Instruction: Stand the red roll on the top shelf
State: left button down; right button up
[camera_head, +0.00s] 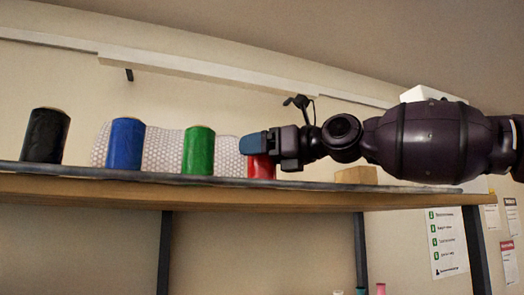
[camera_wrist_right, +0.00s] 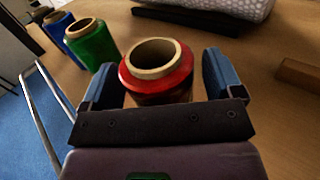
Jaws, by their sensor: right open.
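The red roll (camera_head: 261,167) stands upright on the wooden top shelf (camera_head: 330,200), at the right end of a row of rolls. My right gripper (camera_head: 255,143) reaches in from the right at the roll and hides much of it in the head view. In the right wrist view the red roll (camera_wrist_right: 158,75) stands between the two blue fingers of my right gripper (camera_wrist_right: 156,82), with a gap visible on each side. The jaws are open. My left gripper is not in view.
Green (camera_head: 198,151), blue (camera_head: 126,144) and black (camera_head: 46,136) rolls stand to the left on the shelf. A bubble-wrap roll (camera_head: 165,150) lies behind them. A wooden block (camera_head: 356,175) sits to the right. A metal rail (camera_wrist_right: 42,110) runs along the shelf's edge.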

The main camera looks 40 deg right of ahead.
jog(key=shift+r, duration=0.1)
jog(key=shift+b+v, duration=0.55)
jog(key=shift+v, duration=0.5)
jog(key=shift+b+v, duration=0.8)
jog(key=shift+v, duration=0.95)
jog(key=shift+b+v, duration=0.7)
jog(key=shift+v, duration=0.7)
jog(key=shift+b+v, duration=0.7)
jog(key=shift+v, duration=0.8)
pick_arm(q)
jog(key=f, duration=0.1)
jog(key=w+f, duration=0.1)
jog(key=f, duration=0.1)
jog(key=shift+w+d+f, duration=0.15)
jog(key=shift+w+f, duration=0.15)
pick_arm(e)
jog(key=shift+s+d, duration=0.15)
jog(key=shift+s, duration=0.1)
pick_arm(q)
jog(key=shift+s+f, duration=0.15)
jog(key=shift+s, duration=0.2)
pick_arm(e)
jog(key=shift+s, duration=0.1)
